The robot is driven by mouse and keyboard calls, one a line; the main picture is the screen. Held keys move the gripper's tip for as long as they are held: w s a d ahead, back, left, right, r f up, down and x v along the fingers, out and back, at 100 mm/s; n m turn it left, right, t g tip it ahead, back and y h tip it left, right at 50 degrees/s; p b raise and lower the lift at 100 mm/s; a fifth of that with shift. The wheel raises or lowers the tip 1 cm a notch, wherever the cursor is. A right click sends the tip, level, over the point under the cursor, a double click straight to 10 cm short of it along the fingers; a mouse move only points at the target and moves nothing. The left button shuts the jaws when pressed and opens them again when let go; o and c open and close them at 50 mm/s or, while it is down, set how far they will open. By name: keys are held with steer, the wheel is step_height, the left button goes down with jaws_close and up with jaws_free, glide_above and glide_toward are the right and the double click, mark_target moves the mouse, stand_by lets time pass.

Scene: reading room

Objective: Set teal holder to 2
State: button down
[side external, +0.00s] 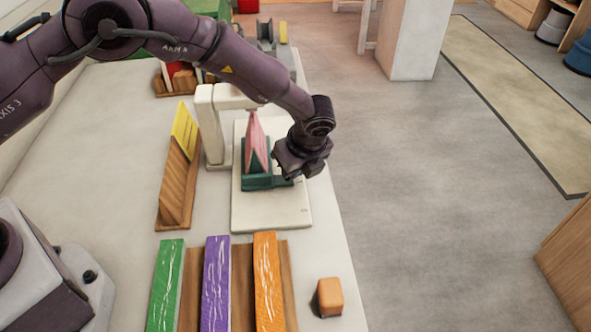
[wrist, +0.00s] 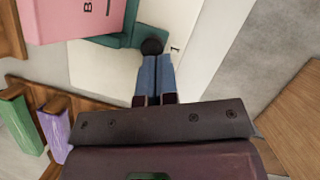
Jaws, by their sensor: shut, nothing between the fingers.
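The teal holder (side external: 263,183) sits on a white base plate (side external: 270,215) and carries a pink book-like piece (side external: 256,145). In the wrist view the teal holder (wrist: 122,38) lies under the pink piece (wrist: 75,18), which bears a letter B. A dark round knob (wrist: 152,46) is at the holder's edge. My gripper (side external: 290,176) is beside the holder's right end, low over the plate. In the wrist view its blue fingers (wrist: 154,72) are together, with tips at the knob; contact is unclear. A small "1" mark (wrist: 176,49) is on the plate to the right.
A white post (side external: 212,125) with an overhead arm stands left of the plate. A wooden rack (side external: 172,190) with a yellow piece is further left. Green, purple and orange strips (side external: 267,285) lie in front, with an orange block (side external: 330,297). The table's right edge is close.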

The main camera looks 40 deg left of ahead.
steer(key=w+a, duration=0.4)
steer(key=shift+w+a+f, duration=0.1)
steer(key=shift+w+a, duration=0.1)
steer(key=shift+a, duration=0.15)
steer(key=shift+d, duration=0.1)
steer(key=shift+s+d, duration=0.15)
steer(key=shift+d, duration=0.2)
steer(key=d, duration=0.1)
steer(key=s+d, duration=0.1)
steer(key=shift+d, duration=0.4)
steer(key=v, duration=1)
